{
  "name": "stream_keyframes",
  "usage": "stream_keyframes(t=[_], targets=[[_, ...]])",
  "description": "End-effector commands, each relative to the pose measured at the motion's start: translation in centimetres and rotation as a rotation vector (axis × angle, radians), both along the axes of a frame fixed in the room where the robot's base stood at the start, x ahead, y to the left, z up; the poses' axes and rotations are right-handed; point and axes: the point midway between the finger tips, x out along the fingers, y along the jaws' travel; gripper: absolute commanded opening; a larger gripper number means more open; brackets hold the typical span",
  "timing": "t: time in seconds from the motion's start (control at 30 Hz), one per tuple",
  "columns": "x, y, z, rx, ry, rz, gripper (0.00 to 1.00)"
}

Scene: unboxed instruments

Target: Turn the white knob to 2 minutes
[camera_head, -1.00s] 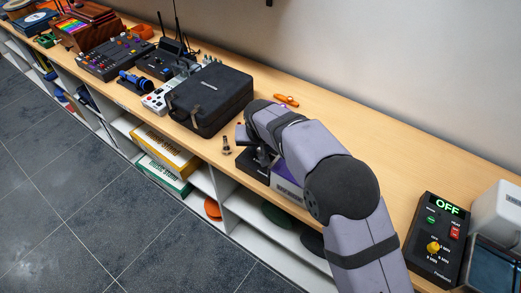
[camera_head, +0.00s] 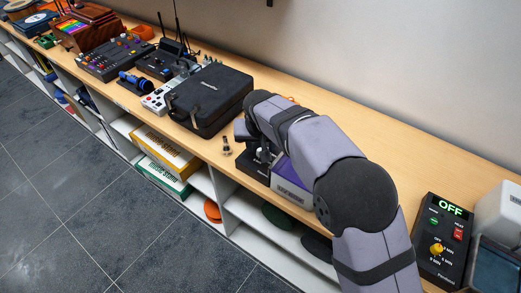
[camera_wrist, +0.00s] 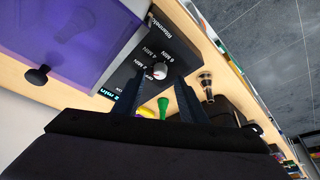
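The white knob (camera_wrist: 160,71) sits on a black panel (camera_wrist: 172,46) with white minute labels, seen in the wrist view. A cyan display (camera_wrist: 110,94) on that panel seems to read "2 min". My gripper (camera_wrist: 159,78) is open, with one dark finger on each side of the knob and visible gaps between. Whether a finger touches the knob cannot be told.
A small metal piece (camera_head: 227,147) stands near the shelf's front edge, also in the wrist view (camera_wrist: 207,86). A black case (camera_head: 212,98) lies left of the device. Far right is another black timer box (camera_head: 440,240) with a yellow knob and "OFF". Bare wood lies behind my arm.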

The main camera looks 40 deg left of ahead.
Motion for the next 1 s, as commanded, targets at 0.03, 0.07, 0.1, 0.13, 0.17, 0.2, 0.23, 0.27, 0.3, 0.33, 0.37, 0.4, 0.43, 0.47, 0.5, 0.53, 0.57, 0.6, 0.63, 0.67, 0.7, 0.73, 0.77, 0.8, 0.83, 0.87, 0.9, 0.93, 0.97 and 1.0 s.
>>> stream_keyframes(t=[0.03, 0.07, 0.1, 0.13, 0.17, 0.2, 0.23, 0.27, 0.3, 0.33, 0.37, 0.4, 0.43, 0.47, 0.5, 0.53, 0.57, 0.6, 0.63, 0.67, 0.7, 0.73, 0.77, 0.8, 0.83, 0.87, 0.9, 0.93, 0.97, 1.0], targets=[[-0.2, -0.1, 0.5, 0.004, -0.002, 0.001, 0.38], [-0.4, -0.2, 0.9, 0.004, -0.002, 0.001, 0.38], [-0.5, -0.3, 1.3, 0.004, -0.002, 0.001, 0.38], [-0.6, -0.3, 1.7, 0.004, -0.002, 0.001, 0.38], [-0.7, -0.4, 2.1, 0.003, -0.002, 0.002, 0.38], [-0.9, -0.5, 2.4, 0.002, -0.002, 0.001, 0.38], [-1.0, -0.6, 2.7, 0.002, -0.002, 0.001, 0.38], [-1.0, -0.6, 2.9, 0.002, -0.002, 0.001, 0.38], [-1.1, -0.7, 3.2, 0.001, -0.002, 0.002, 0.38], [-1.2, -0.8, 3.3, 0.000, -0.001, 0.002, 0.38], [-1.2, -0.8, 3.4, 0.000, -0.001, 0.002, 0.38], [-1.3, -0.8, 3.5, 0.000, -0.001, 0.002, 0.38], [-1.3, -0.8, 3.6, -0.001, 0.000, 0.002, 0.38], [-1.3, -0.8, 3.6, -0.001, 0.000, 0.002, 0.38], [-1.3, -0.9, 3.6, -0.001, 0.000, 0.002, 0.38], [-1.3, -0.8, 3.6, -0.001, 0.000, 0.002, 0.38], [-1.3, -0.8, 3.6, -0.001, 0.000, 0.002, 0.38], [-1.3, -0.8, 3.6, -0.001, 0.000, 0.002, 0.38], [-1.3, -0.8, 3.6, -0.001, 0.000, 0.002, 0.38], [-1.3, -0.8, 3.6, -0.001, 0.000, 0.002, 0.38], [-1.3, -0.8, 3.6, -0.001, 0.000, 0.002, 0.38], [-1.3, -0.8, 3.6, -0.001, 0.000, 0.002, 0.38], [-1.3, -0.8, 3.6, 0.000, 0.000, 0.001, 0.38], [-1.3, -0.8, 3.6, 0.000, 0.000, 0.001, 0.38], [-1.3, -0.8, 3.6, 0.000, 0.000, 0.001, 0.38], [-1.3, -0.8, 3.6, 0.000, 0.000, 0.001, 0.38], [-1.0, -1.0, 3.6, -0.001, -0.007, 0.004, 0.38], [-0.7, -1.3, 3.6, -0.004, -0.015, 0.009, 0.38], [-0.2, -1.5, 3.7, -0.006, -0.025, 0.016, 0.38], [0.5, -2.1, 3.9, -0.014, -0.044, 0.029, 0.38]])
